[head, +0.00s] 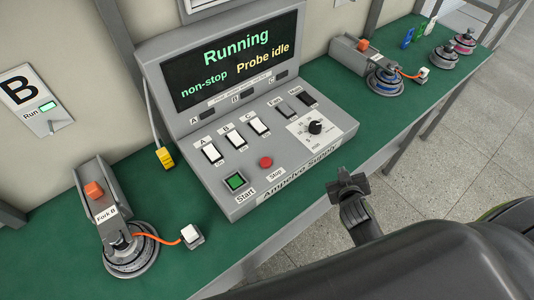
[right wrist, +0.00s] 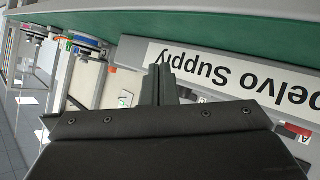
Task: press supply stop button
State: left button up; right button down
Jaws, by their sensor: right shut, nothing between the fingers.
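The grey supply console (head: 325,139) stands on the green bench, its screen (head: 233,60) reading "Running", "non-stop" and "Probe idle". The red round Stop button (head: 265,162) is on its front panel, right of the green square Start button (head: 235,182). My right gripper (head: 347,184) is shut and empty, in front of the console's lower right edge, apart from the Stop button. My left gripper is not in view.
Fork B (head: 105,205) with a coil and orange lead stands left of the console. Another fork unit (head: 355,58) is at the back right. A yellow plug (head: 165,157) lies beside the console. White switches (head: 212,153) and a black knob (head: 315,127) rise from the panel.

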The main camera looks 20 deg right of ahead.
jog(key=w+a+r+n+t+y+p, duration=0.1)
jog(key=w+a+r+n+t+y, duration=0.15)
jog(key=w+r+t, duration=0.35)
jog(key=w+a+r+n+t+y+p, duration=0.1)
jog(key=w+a+r+n+y, duration=0.2)
jog(key=r, duration=0.5)
jog(key=w+a+r+n+g+y, duration=0.25)
jog(key=a+r+n+y, duration=0.35)
jog(key=a+n+y, duration=0.4)
jog(key=s+a+f+n+g+h+p, duration=0.1)
jog(key=a+f+n+g+h+p, duration=0.1)
jog(key=g, duration=0.9)
notch_tip(320, 180, down, 4)
jog(key=a+n+p, duration=0.1)
jog(key=a+n, duration=0.1)
jog(key=n, duration=0.1)
jog(key=shift+s+r, duration=0.15)
jog(key=shift+s, duration=0.1)
jog(key=shift+g+h, duration=0.25)
